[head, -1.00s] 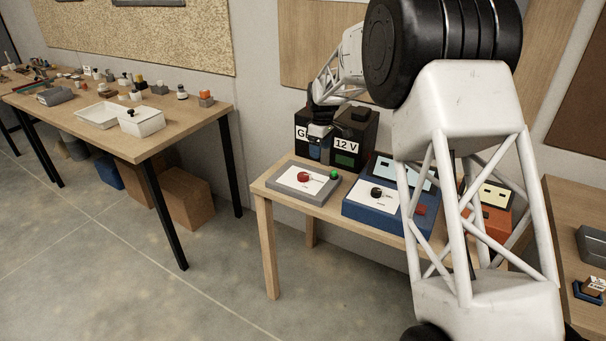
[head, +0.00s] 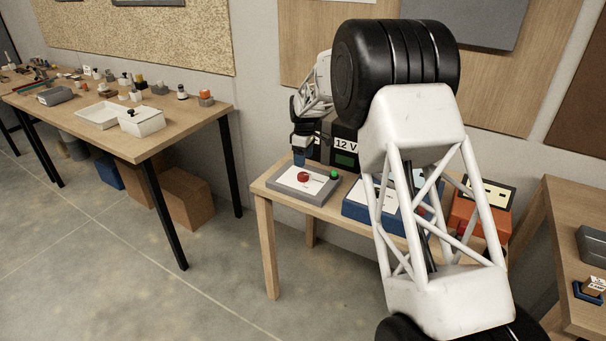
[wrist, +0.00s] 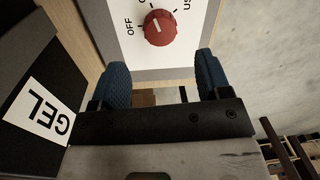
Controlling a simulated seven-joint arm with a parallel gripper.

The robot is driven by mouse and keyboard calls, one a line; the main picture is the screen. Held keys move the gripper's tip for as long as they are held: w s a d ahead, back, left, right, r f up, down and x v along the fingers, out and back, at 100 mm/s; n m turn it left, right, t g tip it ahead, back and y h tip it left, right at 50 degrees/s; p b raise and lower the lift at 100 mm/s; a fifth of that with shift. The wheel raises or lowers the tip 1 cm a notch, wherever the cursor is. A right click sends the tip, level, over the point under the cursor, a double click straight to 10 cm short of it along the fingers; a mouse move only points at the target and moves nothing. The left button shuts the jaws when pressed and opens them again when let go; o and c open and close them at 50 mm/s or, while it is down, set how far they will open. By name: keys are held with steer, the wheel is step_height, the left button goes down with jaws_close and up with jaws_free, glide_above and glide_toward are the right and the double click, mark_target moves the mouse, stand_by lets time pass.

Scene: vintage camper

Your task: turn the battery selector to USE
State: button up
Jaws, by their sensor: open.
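The battery selector is a red round knob (head: 303,176) on a white-faced grey panel (head: 282,187) at the left end of the small wooden table. In the wrist view the red knob (wrist: 160,28) sits beyond my fingertips. Its white mark appears to point toward the upper left, near the OFF side. The labels OFF and part of USE show around it; the middle label is cut off. My gripper (head: 299,158) is over the panel's back left edge. In the wrist view my gripper (wrist: 162,72) is open and empty, its blue fingers apart and not touching the knob.
A green button (head: 334,174) is right of the knob. The dark battery marked 12 V (head: 344,155) stands behind the panel, and one labelled GEL (wrist: 40,115) is close on the left in the wrist view. My arm partly hides a blue box (head: 358,200).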

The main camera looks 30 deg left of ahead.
mark_target(303, 174)
steer(key=shift+s+f, duration=0.15)
steer(key=shift+f, duration=1.65)
steer(key=shift+s+f, duration=0.1)
steer(key=shift+f, duration=1.65)
steer(key=shift+c, duration=0.5)
steer(key=c, duration=0.8)
steer(key=shift+c, duration=0.2)
